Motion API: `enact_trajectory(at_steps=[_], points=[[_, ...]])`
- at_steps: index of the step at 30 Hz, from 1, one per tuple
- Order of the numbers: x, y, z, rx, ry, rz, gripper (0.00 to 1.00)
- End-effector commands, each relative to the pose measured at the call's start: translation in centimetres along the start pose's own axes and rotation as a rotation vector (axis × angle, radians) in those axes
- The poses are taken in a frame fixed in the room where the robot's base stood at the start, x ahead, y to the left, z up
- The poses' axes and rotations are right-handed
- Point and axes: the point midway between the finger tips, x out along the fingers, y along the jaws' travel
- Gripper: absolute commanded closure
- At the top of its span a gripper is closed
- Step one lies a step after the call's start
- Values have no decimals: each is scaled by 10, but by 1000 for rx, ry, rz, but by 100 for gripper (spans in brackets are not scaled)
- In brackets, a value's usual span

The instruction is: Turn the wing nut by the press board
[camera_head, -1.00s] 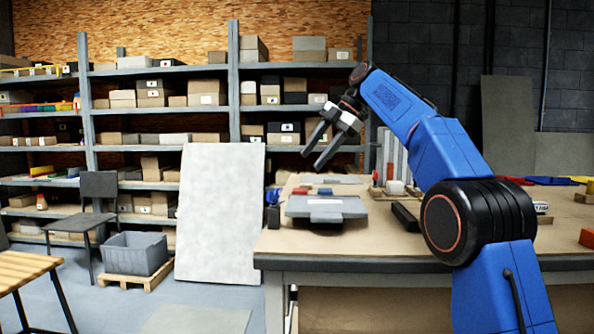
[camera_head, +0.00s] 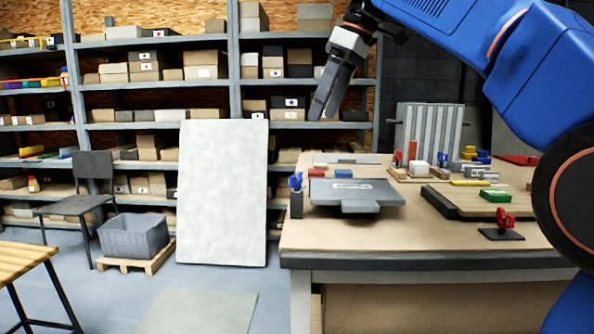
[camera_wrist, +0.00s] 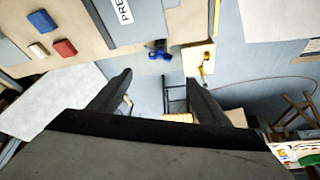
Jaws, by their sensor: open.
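A red wing nut (camera_head: 503,219) stands on a dark base farther right. My gripper (camera_head: 324,108) is open and empty, pointing down in the air above the bench's left end, apart from the blue wing nut. In the wrist view its fingertips (camera_wrist: 158,76) are spread.
Red and blue blocks (camera_wrist: 65,47) lie behind the press board. Farther right are a flat board (camera_head: 470,205), a green block (camera_head: 496,196) and an upright ribbed panel (camera_head: 430,135). A pale sheet (camera_head: 222,190) leans on shelves left of the bench.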

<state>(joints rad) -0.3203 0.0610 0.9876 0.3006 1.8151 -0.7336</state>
Motion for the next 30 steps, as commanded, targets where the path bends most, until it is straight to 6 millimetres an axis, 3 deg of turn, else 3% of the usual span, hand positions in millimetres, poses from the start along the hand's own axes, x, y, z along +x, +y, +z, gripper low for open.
enact_trajectory(at_steps=[21, 30], points=[[123, -1, 0, -3, -2, -3, 30], [157, 0, 0, -2, 0, -1, 30]])
